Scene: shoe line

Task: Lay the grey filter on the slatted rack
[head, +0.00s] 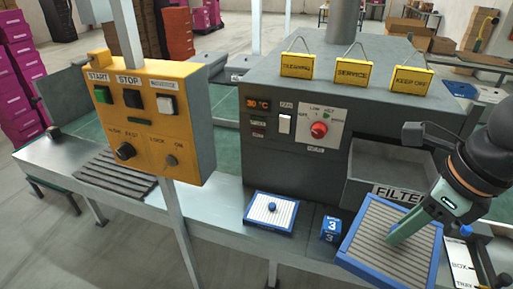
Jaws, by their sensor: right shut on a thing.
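The grey filter (366,240), a pleated panel in a blue frame, is at the lower right, in front of the open bay labelled FILTER. My right gripper (392,241) comes in from the right with green fingers shut on it near its middle. The fingers hide the exact grip point, and I cannot tell whether the filter touches the bench. The slatted rack (118,173), with dark grey slats, lies on the bench at the left, with nothing on it. My left gripper is not in view.
A white filter (284,217) with a blue frame and knob lies front centre, beside a blue cube (331,229) marked 3. The bay (392,170) looks empty.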

